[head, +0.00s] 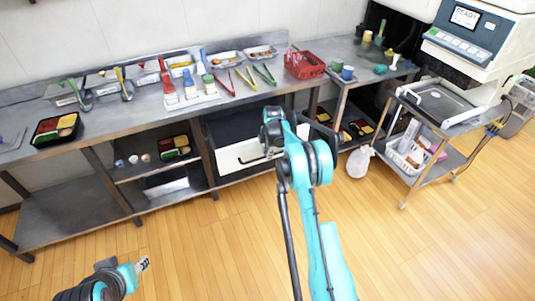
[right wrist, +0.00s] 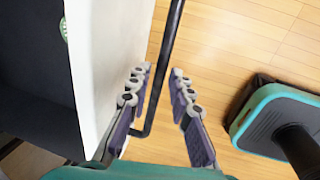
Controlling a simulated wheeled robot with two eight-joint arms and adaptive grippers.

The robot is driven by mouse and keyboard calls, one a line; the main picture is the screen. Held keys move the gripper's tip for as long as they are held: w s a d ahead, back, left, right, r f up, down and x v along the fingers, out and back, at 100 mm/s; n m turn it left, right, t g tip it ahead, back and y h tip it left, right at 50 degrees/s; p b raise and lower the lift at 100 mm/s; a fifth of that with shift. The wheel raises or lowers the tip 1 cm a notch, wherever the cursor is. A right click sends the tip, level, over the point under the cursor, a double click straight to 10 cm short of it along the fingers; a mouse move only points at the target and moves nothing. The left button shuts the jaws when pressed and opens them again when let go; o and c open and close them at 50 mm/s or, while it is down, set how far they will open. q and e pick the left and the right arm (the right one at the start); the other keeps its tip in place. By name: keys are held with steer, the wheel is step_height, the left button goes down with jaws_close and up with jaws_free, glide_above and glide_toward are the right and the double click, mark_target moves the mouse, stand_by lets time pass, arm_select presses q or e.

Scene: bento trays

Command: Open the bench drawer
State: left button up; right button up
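The bench drawer has a white front (head: 240,154) with a dark bar handle. It stands out from under the steel bench, and a dark interior shows behind the front. In the right wrist view the white front (right wrist: 105,50) is on the left and the black handle (right wrist: 167,50) runs down between my fingers. My right gripper (right wrist: 160,105) is open, with one finger on each side of the handle and gaps visible. In the head view my right gripper (head: 272,140) is at the drawer front, partly hidden by its arm. My left gripper (head: 142,264) is low at left, away from the bench; its fingers are unclear.
The bench top (head: 140,110) holds trays, utensils and a red basket (head: 304,65). Bento trays sit on the shelves beside the drawer. A cart (head: 430,165) and a white bag (head: 360,162) stand at right. The wooden floor in front is clear.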

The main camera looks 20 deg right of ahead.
step_height(320, 180, up, 12)
steer(key=s, duration=0.2)
steer(key=shift+s, duration=0.2)
steer(key=shift+f, duration=0.1)
stand_by(0.4)
